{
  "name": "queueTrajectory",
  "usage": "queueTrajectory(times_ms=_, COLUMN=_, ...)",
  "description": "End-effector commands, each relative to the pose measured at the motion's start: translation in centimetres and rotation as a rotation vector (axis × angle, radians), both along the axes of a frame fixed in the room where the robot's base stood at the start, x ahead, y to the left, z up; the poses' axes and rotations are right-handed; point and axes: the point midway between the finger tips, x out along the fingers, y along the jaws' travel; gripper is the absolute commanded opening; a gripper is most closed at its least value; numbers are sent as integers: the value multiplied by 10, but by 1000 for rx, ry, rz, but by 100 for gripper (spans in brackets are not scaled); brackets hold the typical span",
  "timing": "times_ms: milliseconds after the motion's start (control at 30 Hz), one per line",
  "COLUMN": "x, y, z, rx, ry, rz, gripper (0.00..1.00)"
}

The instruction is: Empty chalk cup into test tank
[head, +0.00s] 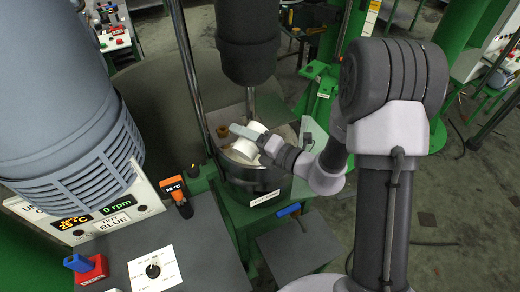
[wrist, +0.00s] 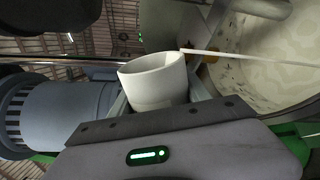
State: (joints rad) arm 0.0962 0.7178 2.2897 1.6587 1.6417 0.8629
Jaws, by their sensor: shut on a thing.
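The white chalk cup (head: 251,134) is over the open test tank (head: 262,181) in the head view. My gripper (head: 258,139) is shut on the cup. In the wrist view the cup (wrist: 154,84) sits between my fingers, and its rim faces the upper left of that picture. The cup looks tilted in the head view; I cannot see whether anything is left inside. The tank interior (wrist: 275,60) shows at the right of the wrist view, pale with dark specks. My arm partly hides the tank's right side in the head view.
A dark cylindrical machine head (head: 248,45) hangs above the tank, with a thin shaft beside the cup. A big blue-grey motor (head: 70,110) stands at left over a control panel (head: 85,215).

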Motion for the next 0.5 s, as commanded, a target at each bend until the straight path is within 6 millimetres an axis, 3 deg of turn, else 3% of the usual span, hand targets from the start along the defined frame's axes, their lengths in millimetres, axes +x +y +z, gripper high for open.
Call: queueTrajectory(times_ms=500, x=0, y=0, z=-1, rx=18, ry=22, rz=1, gripper=8)
